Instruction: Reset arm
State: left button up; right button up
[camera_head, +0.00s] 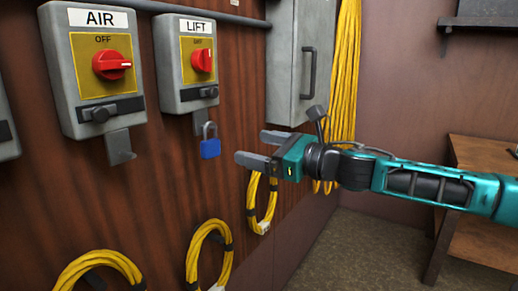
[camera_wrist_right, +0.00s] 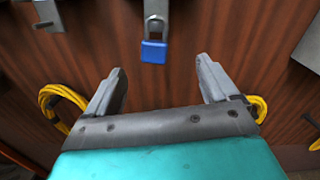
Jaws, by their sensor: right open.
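My right gripper (camera_head: 256,148) comes in from the right in the head view. Its two fingers are apart with nothing between them, pointing left toward the wooden wall. In the right wrist view the open right gripper (camera_wrist_right: 155,85) faces a blue padlock (camera_wrist_right: 153,50), which is beyond the fingertips. The padlock (camera_head: 210,147) hangs below the LIFT switch box (camera_head: 184,60), apart from the gripper. The LIFT box has a red knob (camera_head: 202,60) on a yellow plate. The AIR switch box (camera_head: 95,70) with its red knob (camera_head: 111,65) is to the left. My left gripper is not in view.
Coiled yellow cables (camera_head: 208,250) hang low on the wall, one close behind my right gripper. A grey cabinet (camera_head: 302,60) and a long yellow cable bundle (camera_head: 346,70) are further right. A wooden bench (camera_head: 480,155) stands at the right.

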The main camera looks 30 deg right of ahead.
jog(key=shift+s+d, duration=0.15)
jog(key=shift+s, duration=0.15)
jog(key=s+a+f+m+g+h, duration=0.1)
jog(key=s+a+f+m, duration=0.15)
jog(key=f+m, duration=0.8)
jog(key=s+a+f+m+h, duration=0.1)
jog(key=a+f+m, duration=0.3)
jog(key=f+m, duration=0.65)
jog(key=s+a+f+m+g+h, duration=0.1)
jog(key=s+a+f+m, duration=0.3)
jog(key=s+f+m, duration=0.4)
jog(key=s+a+f+m+g+h, duration=0.2)
jog(key=s+f+m, duration=0.7)
jog(key=f, duration=0.5)
jog(key=a+m+g, duration=0.1)
jog(key=a+m, duration=0.1)
jog(key=shift+a+g, duration=0.3)
jog(key=shift+g, duration=0.1)
